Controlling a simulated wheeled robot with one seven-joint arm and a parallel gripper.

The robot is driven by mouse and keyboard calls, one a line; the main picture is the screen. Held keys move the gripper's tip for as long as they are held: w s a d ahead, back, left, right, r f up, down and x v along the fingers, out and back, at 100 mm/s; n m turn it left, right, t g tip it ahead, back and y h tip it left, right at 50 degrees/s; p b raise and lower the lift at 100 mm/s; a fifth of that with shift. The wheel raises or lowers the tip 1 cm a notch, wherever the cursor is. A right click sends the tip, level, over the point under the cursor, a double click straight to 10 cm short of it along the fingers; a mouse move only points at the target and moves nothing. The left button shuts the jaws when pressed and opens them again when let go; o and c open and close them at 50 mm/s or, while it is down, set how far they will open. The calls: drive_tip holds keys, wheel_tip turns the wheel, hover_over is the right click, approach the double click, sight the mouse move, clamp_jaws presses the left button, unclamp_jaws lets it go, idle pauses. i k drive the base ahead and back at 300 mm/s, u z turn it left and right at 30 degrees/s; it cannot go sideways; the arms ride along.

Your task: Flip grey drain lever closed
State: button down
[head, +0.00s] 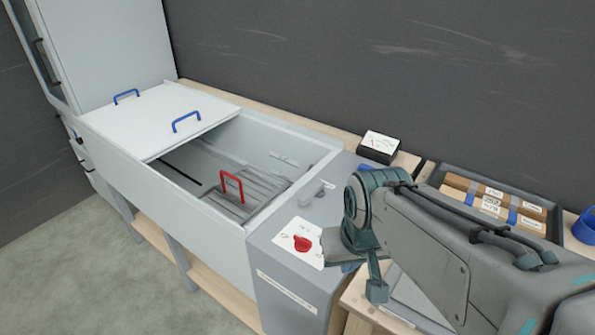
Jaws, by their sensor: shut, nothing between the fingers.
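The grey drain lever (313,196) sits on the grey top panel at the right end of the tank. Its handle slants toward the lower left, near the tank rim. I cannot tell from this view whether it is open or closed. My gripper (376,289) is shut and empty, hanging below my wrist to the lower right of the lever and apart from it. Part of the gripper is hidden by my arm, which comes in from the right.
A red knob (302,243) on a white plate is close by on the panel. The tank (200,209) holds a basket with a red handle (232,186). A lid with blue handles (150,115) covers its left part. A black box (379,146) and tray (548,188) stand behind.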

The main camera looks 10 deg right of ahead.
sight(307, 196)
drive_tip(key=k, duration=1)
drive_tip(key=u, duration=1.5)
drive_tip(key=i, duration=1.05)
drive_tip(key=z, duration=2.3)
drive_tip(key=i, duration=0.5)
drive_tip(key=u, duration=0.05)
